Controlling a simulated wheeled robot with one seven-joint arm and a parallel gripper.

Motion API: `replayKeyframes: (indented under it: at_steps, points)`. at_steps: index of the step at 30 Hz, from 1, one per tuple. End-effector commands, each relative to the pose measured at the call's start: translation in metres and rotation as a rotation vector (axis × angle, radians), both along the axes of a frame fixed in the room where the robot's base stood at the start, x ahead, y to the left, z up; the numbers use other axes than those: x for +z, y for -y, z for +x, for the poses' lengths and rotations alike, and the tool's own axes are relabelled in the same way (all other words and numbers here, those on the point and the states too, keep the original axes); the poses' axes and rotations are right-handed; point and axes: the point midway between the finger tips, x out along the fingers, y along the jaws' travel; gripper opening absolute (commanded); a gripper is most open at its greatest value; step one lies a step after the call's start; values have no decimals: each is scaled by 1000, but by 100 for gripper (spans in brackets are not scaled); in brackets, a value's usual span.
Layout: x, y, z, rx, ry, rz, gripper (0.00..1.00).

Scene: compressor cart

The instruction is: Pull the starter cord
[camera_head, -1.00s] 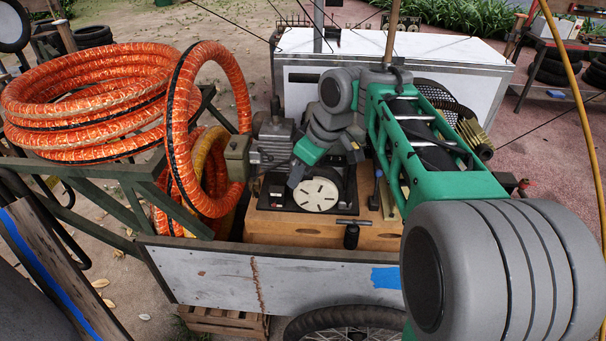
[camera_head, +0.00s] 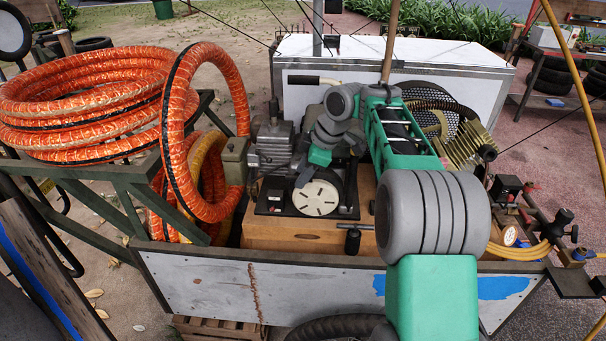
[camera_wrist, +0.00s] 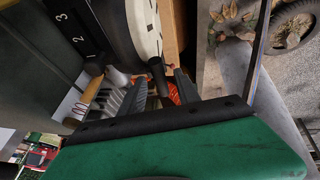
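In the wrist view the two dark fingers (camera_wrist: 160,88) are apart. A small black handle-like piece (camera_wrist: 158,72) appears between them, close to the disc's edge; I cannot tell whether the fingers touch it. No cord can be made out. My arm hides part of the engine.
Orange hose coils (camera_head: 85,105) stand on the left, with one loop close to the engine. A black T-handle (camera_head: 352,238) sits at the wooden box front. The cart's side panel (camera_head: 210,290) is in front, a white box (camera_head: 300,85) behind, and brass fittings and a gauge (camera_head: 510,235) at right.

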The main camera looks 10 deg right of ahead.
Motion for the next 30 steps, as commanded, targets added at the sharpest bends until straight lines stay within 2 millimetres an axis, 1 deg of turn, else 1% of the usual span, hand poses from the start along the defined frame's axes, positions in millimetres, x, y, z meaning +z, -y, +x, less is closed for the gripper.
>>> replayKeyframes:
  at_steps: [3, 17, 30]
  points:
    - [0, 0, 0, 0, 0, 0, 38]
    - [1, 0, 0, -1, 0, 0, 0]
    - [1, 0, 0, -1, 0, 0, 0]
